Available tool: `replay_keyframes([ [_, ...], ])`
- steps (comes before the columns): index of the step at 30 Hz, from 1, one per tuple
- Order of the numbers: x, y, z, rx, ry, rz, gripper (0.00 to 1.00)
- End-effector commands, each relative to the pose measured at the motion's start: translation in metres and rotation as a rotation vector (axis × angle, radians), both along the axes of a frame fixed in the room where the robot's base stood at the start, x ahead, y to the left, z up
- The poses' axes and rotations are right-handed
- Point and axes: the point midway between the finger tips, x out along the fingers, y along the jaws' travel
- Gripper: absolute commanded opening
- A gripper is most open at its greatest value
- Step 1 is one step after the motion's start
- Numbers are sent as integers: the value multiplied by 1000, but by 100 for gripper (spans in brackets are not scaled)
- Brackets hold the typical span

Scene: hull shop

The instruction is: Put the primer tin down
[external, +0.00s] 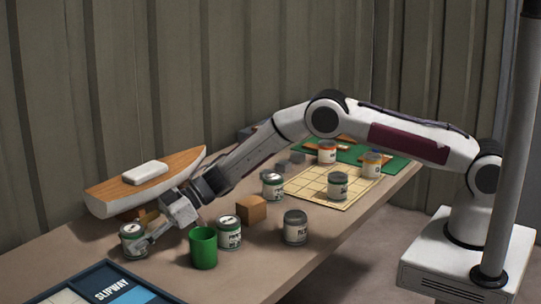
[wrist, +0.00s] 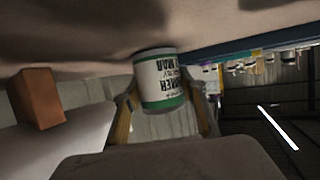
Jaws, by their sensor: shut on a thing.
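The primer tin (external: 132,238), white and green with dark lettering, is at the left of the bench in the external view. My gripper (external: 142,246) is shut on it from the side. In the wrist view the tin (wrist: 160,80) sits between my two fingers and appears upside down, as does the bench. The tin looks upright, with its base at or very close to the bench top; I cannot tell whether it touches.
A model boat (external: 145,180) stands behind my gripper. A green cup (external: 203,248), a similar tin (external: 229,232), a wooden block (external: 251,209) and a grey-topped tin (external: 295,228) stand to the right. The slipway board (external: 75,283) lies in front. A grid mat (external: 310,190) lies farther right.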

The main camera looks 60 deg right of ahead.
Motion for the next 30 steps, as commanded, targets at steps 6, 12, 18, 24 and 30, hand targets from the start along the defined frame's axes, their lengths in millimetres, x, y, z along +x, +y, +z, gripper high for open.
replay_keyframes([
  [6,0,0,-2,0,0,0,58],
  [12,0,0,-2,0,0,0,58],
  [18,0,0,-1,0,0,0,58],
  [24,-2,-4,2,0,2,-1,58],
  [30,-6,-16,8,0,2,-1,58],
])
